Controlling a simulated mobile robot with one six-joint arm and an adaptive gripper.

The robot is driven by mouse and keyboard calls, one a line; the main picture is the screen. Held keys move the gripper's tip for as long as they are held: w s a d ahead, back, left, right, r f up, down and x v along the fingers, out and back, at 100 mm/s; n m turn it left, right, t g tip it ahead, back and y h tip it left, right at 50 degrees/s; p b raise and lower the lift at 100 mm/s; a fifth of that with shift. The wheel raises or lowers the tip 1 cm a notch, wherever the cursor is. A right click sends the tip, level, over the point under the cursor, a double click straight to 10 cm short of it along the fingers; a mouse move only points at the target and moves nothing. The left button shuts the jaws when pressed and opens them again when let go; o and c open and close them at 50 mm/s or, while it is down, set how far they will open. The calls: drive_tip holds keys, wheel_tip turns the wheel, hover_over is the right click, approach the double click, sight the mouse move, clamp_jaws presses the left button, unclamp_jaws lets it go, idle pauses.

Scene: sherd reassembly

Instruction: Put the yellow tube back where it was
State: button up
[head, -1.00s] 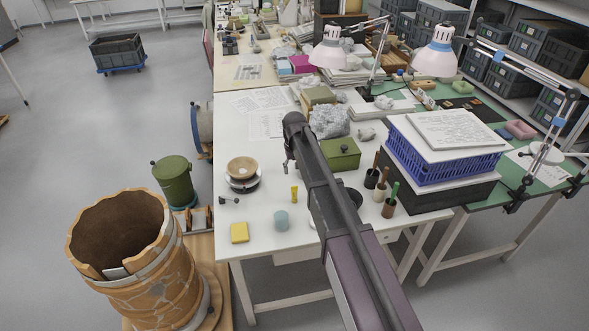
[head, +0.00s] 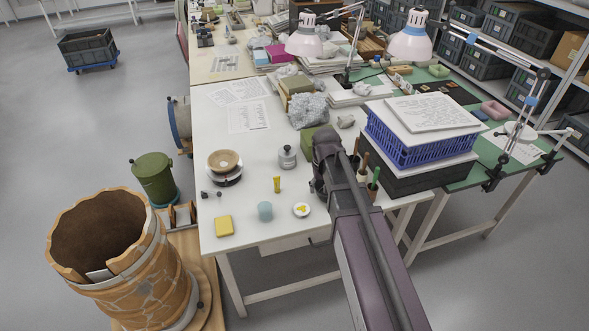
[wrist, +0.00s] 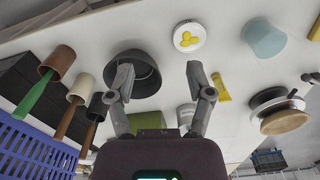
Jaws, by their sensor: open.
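The yellow tube (head: 277,184) stands on the white table in the head view, between the blue-grey cup (head: 265,211) and the grey lidded jar (head: 287,156). A dark bowl (wrist: 146,79) shows behind the left finger. In the head view my arm hides most of the gripper, which is to the right of the tube.
A white dish with yellow blobs (head: 301,210) sits near the front edge. A yellow block (head: 223,226) and a stacked wooden bowl (head: 224,160) are at left. Brushes in pots (head: 373,188) and a blue crate (head: 420,149) stand at right. The table's middle back holds papers.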

drive_tip(key=s+d+m, duration=0.1)
drive_tip(key=s+d, duration=0.6)
drive_tip(key=s, duration=0.5)
drive_tip(key=shift+d, duration=0.35)
drive_tip(key=shift+r, duration=0.15)
wheel_tip(320, 180, up, 17)
drive_tip(key=p, duration=1.7)
drive_tip(key=shift+c, duration=0.8)
